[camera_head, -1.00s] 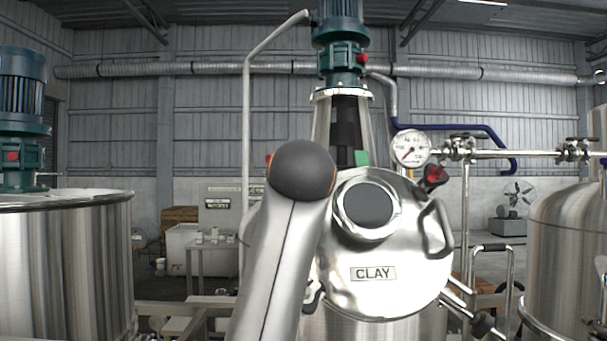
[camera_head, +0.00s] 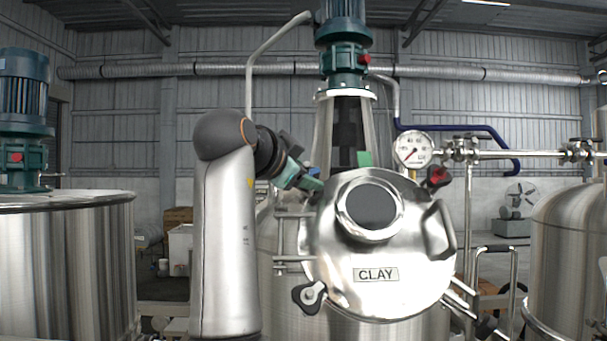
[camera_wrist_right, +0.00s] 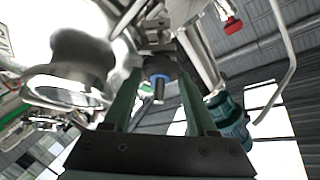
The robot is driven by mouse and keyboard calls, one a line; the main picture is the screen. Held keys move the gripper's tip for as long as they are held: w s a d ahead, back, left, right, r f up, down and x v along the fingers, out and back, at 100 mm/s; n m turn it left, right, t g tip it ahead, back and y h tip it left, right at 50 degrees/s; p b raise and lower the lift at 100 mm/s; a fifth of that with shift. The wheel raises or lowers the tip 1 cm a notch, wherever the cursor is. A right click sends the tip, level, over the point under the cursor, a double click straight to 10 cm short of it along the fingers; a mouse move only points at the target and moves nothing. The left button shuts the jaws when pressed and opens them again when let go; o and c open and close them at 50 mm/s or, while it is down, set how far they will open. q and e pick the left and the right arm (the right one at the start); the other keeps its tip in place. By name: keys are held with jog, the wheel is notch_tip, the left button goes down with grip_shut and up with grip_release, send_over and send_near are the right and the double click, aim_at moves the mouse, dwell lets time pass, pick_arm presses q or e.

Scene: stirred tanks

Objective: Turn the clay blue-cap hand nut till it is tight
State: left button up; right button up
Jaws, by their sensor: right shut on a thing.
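The clay tank's round steel lid (camera_head: 350,292) carries a CLAY plate (camera_head: 376,274) and a round sight glass (camera_head: 371,207). My right gripper (camera_head: 308,181) is at the lid's upper left edge, its green fingers partly hidden by my wrist. My left gripper is not in view.
Another black hand nut (camera_head: 308,296) sits at the lid's lower left. A bent handle (camera_head: 437,230) is on the lid's right. A second tank (camera_head: 70,265) is at left.

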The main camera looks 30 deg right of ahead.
jog(key=m+g, duration=0.1)
jog(key=m, duration=0.1)
jog(key=m+g, duration=0.1)
jog(key=m, duration=0.2)
jog(key=shift+r+g+y, duration=0.2)
jog(key=shift+g+y, duration=0.1)
jog(key=shift+g, duration=0.1)
jog(key=shift+w+m+g+y, duration=0.15)
jog(key=shift+m+g+y, duration=0.4)
jog(key=shift+m, duration=0.95)
jog(key=shift+m+g+y, duration=0.25)
jog(key=shift+m, duration=0.45)
jog(key=o, duration=1.4)
jog(key=shift+c, duration=0.2)
